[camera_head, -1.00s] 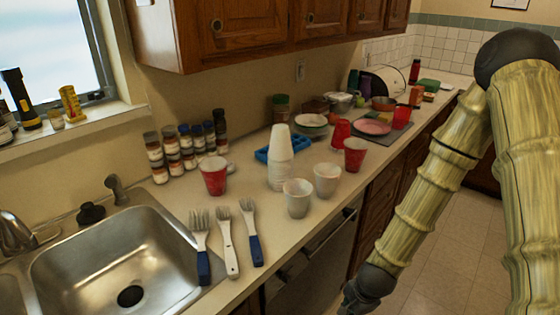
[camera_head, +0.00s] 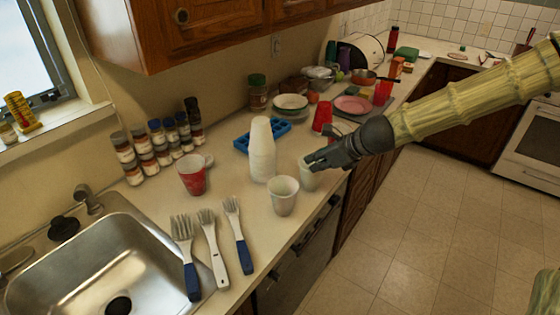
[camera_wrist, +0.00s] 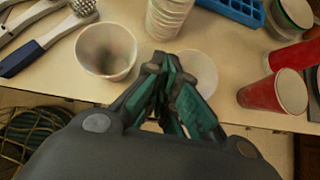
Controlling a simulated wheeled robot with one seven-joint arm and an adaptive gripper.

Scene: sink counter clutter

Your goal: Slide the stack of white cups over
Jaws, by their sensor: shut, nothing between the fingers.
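The stack of white cups (camera_head: 262,152) stands upright on the counter in the head view, in front of a blue tray. Its lower part shows at the top of the wrist view (camera_wrist: 168,16). My gripper (camera_head: 312,160) is shut and empty, to the right of the stack and apart from it. It is at a single white cup (camera_head: 308,177), which it partly hides; I cannot tell whether they touch. Another single white cup (camera_head: 284,196) stands in front of the stack, and in the wrist view (camera_wrist: 106,52) it is left of my fingers.
A red cup (camera_head: 193,175) and several spice jars (camera_head: 160,142) stand left of the stack. The blue tray (camera_head: 284,127) lies close behind it. Several brushes (camera_head: 211,245) lie in front, beside the sink (camera_head: 90,262). More red cups (camera_head: 322,116) stand behind my gripper.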

